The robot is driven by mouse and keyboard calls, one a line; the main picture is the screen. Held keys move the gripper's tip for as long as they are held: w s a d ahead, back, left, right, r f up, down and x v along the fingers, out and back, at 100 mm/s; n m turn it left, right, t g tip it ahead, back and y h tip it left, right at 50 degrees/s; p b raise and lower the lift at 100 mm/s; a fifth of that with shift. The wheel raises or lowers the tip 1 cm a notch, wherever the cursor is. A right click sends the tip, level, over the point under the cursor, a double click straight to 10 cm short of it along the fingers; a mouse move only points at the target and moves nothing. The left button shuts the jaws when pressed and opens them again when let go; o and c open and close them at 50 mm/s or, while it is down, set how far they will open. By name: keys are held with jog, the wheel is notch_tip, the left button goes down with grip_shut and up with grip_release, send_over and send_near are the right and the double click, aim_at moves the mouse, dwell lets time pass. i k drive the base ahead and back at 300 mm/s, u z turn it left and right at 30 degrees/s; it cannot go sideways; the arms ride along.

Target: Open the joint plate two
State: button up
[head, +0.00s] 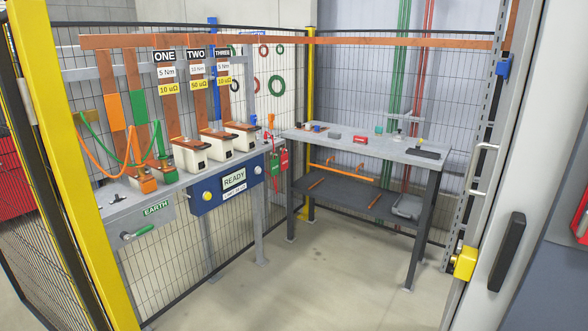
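Joint two stands in the middle of a row of three on the left bench. Its black sign TWO (196,54) hangs above a white torque label and a yellow label reading 50 uΩ (199,86). Below, a cream block (217,147) with a copper top sits at the foot of a vertical copper bar (206,105). The similar blocks of joint one (191,157) and joint three (242,137) stand on either side. The fasteners and the plate's exact state are too small to tell. My gripper is not in view.
A blue panel reading READY (234,181) and an EARTH panel (157,209) with a green handle front the bench. A grey worktable (365,143) with small tools stands at the back. Mesh fence surrounds both. A yellow post (71,165) and grey door (530,180) flank the clear floor (300,285).

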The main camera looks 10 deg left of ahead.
aim_at(225, 135)
jog(key=u, duration=0.6)
jog(key=i, duration=0.85)
jog(key=u, duration=0.45)
